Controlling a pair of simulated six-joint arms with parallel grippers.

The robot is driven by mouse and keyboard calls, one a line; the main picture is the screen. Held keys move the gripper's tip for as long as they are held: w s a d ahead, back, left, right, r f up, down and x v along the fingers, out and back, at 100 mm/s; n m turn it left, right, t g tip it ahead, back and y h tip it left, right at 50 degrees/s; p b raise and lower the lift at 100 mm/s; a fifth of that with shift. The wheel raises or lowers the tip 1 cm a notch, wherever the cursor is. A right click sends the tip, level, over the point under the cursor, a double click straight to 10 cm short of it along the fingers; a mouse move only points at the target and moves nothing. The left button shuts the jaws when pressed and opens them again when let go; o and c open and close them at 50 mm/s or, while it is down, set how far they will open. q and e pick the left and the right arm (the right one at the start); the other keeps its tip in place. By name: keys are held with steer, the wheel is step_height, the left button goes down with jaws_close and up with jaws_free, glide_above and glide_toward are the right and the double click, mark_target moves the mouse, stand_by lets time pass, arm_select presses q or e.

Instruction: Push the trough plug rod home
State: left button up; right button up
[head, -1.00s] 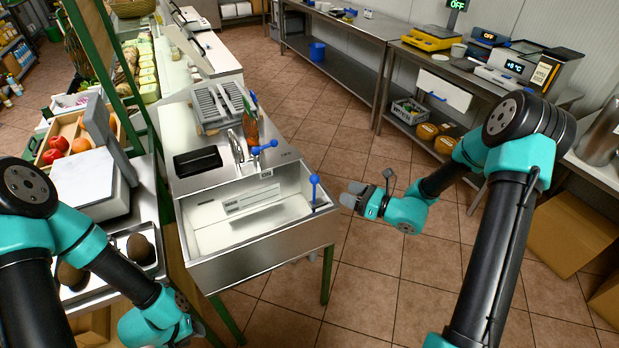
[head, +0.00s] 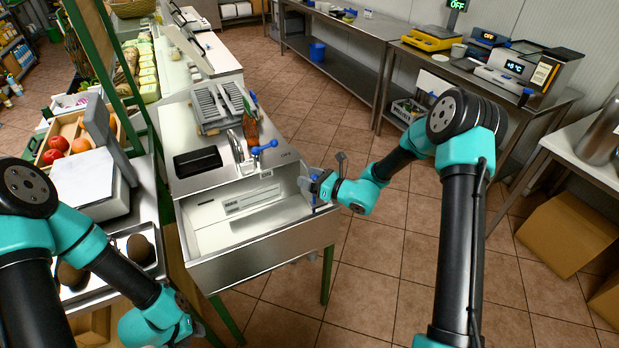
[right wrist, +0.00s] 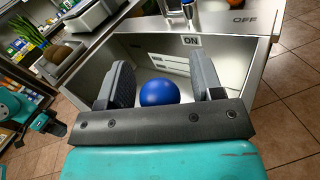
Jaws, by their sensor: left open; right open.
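The steel trough (head: 330,226) stands in the centre of the head view, with a white inside and a label on its back wall. The plug rod's blue ball knob (right wrist: 160,92) shows in the right wrist view between my right gripper's open fingers (right wrist: 162,88), with gaps on both sides. In the head view my right gripper (head: 308,183) is at the trough's right end and hides most of the rod. The rod's lower end cannot be made out. My left gripper (head: 198,328) is low at the left, away from the trough, its fingers mostly hidden.
A faucet (head: 237,147) and blue tap handle (head: 265,147) rise behind the trough, near a slotted grey rack (head: 215,105). A black tray (head: 198,161) lies on the counter. A scale (head: 88,185) stands at the left.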

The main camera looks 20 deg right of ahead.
jaws_close()
stand_by(0.6)
